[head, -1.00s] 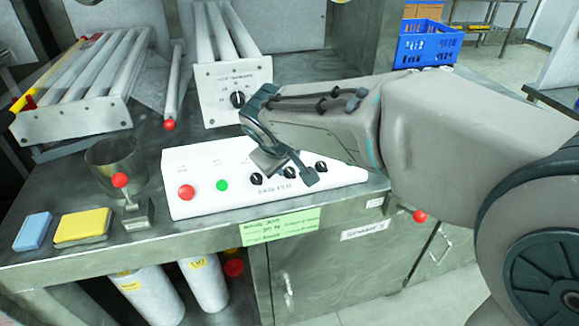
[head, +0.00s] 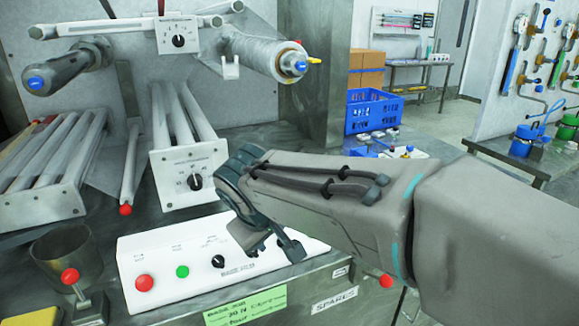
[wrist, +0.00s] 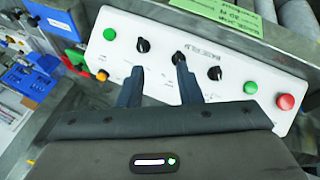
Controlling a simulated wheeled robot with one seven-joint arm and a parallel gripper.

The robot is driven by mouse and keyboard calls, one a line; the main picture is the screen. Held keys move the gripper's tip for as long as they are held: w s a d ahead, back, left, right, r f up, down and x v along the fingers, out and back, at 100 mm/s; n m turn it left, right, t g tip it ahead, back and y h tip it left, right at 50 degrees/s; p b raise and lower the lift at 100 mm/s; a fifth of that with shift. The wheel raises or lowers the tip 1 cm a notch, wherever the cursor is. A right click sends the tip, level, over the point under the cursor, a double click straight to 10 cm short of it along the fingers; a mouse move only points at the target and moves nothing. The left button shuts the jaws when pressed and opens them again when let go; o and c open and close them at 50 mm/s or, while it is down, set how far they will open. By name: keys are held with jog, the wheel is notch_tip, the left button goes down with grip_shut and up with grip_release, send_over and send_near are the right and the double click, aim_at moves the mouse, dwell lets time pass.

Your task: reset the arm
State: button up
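My gripper (head: 272,243) hangs at the end of my arm, over the right part of the white control box, in the head view. In the wrist view its two dark fingers (wrist: 158,75) are spread apart with a gap between them, and nothing is held. The white control box (head: 165,257) has a red button (head: 144,284), a green button (head: 183,271) and black knobs (head: 218,261). In the wrist view the box (wrist: 225,65) lies beyond the fingertips, with a black knob (wrist: 178,57) near the right fingertip. I cannot tell whether they touch. My arm hides the box's right end in the head view.
A metal cup (head: 66,256) and a red-knobbed lever (head: 71,276) stand left of the box. A panel with rollers and a dial (head: 194,181) stands behind it. A blue crate (head: 373,111) sits further back. A green label (head: 243,306) is on the bench front.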

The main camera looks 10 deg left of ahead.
jog(key=s+d+f+m+g+p, duration=0.1)
jog(key=s+d+m+p, duration=0.2)
jog(key=d, duration=0.9)
jog(key=s+d+f+m+g+p, duration=0.2)
jog(key=s+d+m, duration=0.5)
jog(key=d, duration=0.5)
jog(key=shift+s+d+p, duration=0.4)
jog(key=shift+s+p, duration=0.05)
jog(key=shift+s, duration=0.55)
